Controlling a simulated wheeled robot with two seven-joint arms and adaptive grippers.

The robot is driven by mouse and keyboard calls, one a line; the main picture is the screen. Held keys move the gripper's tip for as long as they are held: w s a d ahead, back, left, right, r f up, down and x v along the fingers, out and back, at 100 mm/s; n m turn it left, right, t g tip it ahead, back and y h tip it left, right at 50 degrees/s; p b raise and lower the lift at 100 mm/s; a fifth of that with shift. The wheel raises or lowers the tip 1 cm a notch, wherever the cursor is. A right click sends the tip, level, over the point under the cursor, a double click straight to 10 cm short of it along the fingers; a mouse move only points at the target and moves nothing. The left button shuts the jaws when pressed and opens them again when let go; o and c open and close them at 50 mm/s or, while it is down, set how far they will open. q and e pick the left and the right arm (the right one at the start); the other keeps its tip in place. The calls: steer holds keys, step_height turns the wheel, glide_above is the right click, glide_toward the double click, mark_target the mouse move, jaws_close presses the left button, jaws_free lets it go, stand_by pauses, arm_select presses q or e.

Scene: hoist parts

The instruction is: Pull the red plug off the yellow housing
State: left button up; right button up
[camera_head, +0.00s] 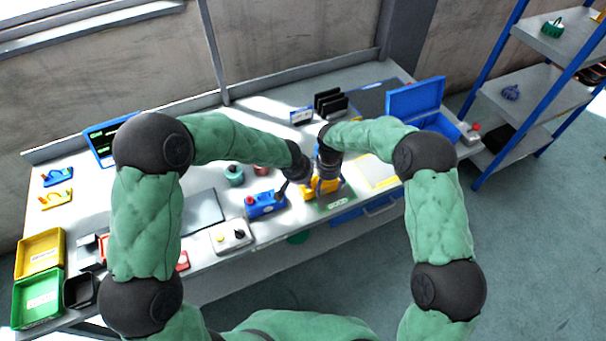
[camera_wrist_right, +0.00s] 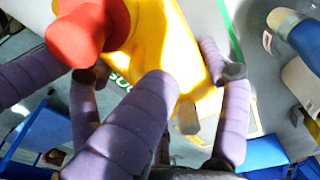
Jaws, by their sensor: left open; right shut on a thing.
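My left gripper (camera_head: 300,178) is open, close beside the right one. Whether its fingers touch the plug is unclear.
A blue box with a red knob (camera_head: 266,204) and a white button box (camera_head: 231,238) stand left of the housing. An open blue case (camera_head: 416,98) is at the right. Yellow (camera_head: 40,252) and green bins (camera_head: 38,299) stand far left. A blue-framed shelf (camera_head: 545,90) stands right.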

arm_select(q)
steer(key=shift+w+f, duration=0.1)
steer(key=shift+f, duration=0.2)
jaws_close()
steer(key=c, duration=0.6)
jaws_free()
arm_select(e)
steer(key=shift+s, duration=0.1)
arm_select(q)
steer(key=shift+w+r, duration=0.1)
jaws_close()
steer(key=shift+w+r, duration=0.1)
steer(key=shift+r, duration=0.9)
arm_select(e)
steer(key=shift+s, duration=0.1)
arm_select(q)
steer(key=shift+r, duration=2)
